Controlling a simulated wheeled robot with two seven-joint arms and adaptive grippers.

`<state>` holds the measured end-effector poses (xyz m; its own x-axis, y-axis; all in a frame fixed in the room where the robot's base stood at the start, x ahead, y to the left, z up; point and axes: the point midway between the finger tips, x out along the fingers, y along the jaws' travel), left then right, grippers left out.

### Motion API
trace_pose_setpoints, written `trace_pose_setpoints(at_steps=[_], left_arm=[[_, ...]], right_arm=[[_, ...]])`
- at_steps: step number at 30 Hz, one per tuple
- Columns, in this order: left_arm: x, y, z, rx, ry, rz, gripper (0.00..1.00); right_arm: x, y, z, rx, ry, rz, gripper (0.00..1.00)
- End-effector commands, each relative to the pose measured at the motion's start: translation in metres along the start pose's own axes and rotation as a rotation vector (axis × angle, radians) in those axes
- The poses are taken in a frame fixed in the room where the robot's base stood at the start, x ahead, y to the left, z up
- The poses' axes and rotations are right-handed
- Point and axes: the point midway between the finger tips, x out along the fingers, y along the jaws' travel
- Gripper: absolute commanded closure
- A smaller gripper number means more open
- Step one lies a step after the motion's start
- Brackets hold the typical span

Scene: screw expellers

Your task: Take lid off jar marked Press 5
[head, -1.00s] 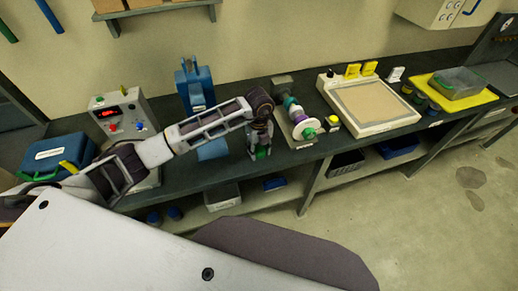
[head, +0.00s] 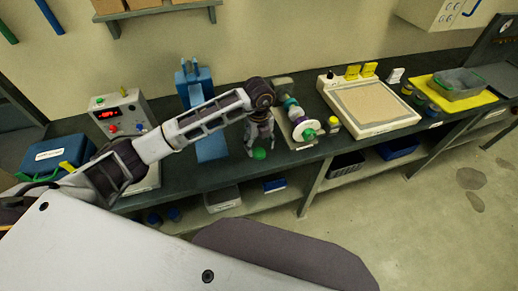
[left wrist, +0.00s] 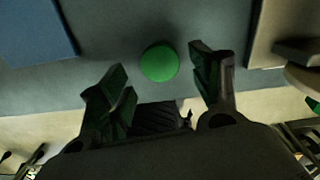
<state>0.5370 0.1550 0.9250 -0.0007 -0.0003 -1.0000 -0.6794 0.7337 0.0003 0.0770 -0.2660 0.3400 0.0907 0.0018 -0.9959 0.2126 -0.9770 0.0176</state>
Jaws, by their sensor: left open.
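My left gripper (head: 260,148) is open over the front edge of the bench, in the middle of the head view. A small round green piece (head: 259,153), like a lid, is just below its fingertips. In the left wrist view this green disc (left wrist: 160,62) lies on the grey bench top, between and beyond the spread fingers (left wrist: 160,85), with a gap on both sides. A yellow-topped jar (head: 332,121) stands on the bench to the right. Other small jars (head: 420,98) stand by the yellow tray. I cannot read any jar label. My right gripper is not in view.
A press with coloured rings (head: 298,118) stands just right of the gripper; a blue stand (head: 211,145) is to its left. Further right are a framed sand-coloured tray (head: 375,105) and a yellow tray (head: 480,101) with a bin. A control box (head: 122,114) stands at left.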

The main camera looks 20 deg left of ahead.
Motion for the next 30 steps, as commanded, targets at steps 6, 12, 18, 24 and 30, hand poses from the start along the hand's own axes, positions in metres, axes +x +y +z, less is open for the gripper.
trace_pose_setpoints(at_steps=[6,12,18,24,30], left_arm=[[-0.034,-0.001,0.001,0.0,-0.002,-0.002,0.36],[-0.062,-0.001,0.0,0.0,-0.002,-0.003,0.36],[-0.08,0.0,0.0,0.0,-0.001,-0.001,0.36],[-0.086,0.0,0.0,0.0,0.0,0.0,0.36],[-0.086,0.0,0.0,0.0,0.0,0.0,0.36]], right_arm=[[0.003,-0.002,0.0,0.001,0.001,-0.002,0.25],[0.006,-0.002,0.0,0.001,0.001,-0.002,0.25],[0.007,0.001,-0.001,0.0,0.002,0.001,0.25],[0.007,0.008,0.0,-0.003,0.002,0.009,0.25],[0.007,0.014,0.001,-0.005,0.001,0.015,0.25]])
